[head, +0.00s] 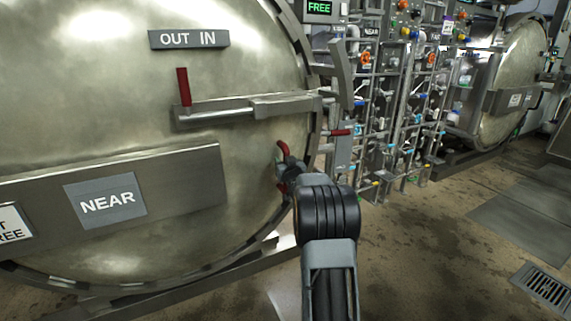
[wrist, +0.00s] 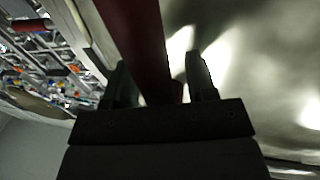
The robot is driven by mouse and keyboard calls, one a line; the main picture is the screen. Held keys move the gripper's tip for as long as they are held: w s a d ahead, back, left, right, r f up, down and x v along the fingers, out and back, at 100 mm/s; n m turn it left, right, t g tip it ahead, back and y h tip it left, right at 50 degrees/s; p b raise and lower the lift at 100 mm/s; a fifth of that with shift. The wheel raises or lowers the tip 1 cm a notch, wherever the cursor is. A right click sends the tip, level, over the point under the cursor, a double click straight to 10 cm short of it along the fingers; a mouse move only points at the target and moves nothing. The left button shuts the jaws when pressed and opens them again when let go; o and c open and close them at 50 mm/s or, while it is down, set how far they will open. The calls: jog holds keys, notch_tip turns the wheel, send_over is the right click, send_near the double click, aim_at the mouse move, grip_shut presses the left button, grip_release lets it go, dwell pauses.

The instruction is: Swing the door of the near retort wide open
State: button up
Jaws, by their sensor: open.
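The near retort's round metal door (head: 90,110) fills the left of the head view, with a NEAR plate (head: 106,201) on its cross band. Its face appears to sit against the rim on the right. A red door handle (head: 283,149) stands near the door's right edge. My gripper (head: 287,172) is at this handle, partly hidden behind my arm. In the wrist view, the red bar (wrist: 137,35) runs between the two parted fingers of my gripper (wrist: 160,82). Whether a finger touches the bar I cannot tell.
A sliding bar with a red knob (head: 183,86) sits under an OUT IN sign (head: 188,39). A rack of pipes and valves (head: 400,110) stands right of the door. Another retort (head: 510,85) is behind. Floor (head: 430,245) at the right front is clear, with a drain grate (head: 543,287).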

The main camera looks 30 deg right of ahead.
jog(key=shift+w, duration=0.1)
grip_shut()
dwell(0.5)
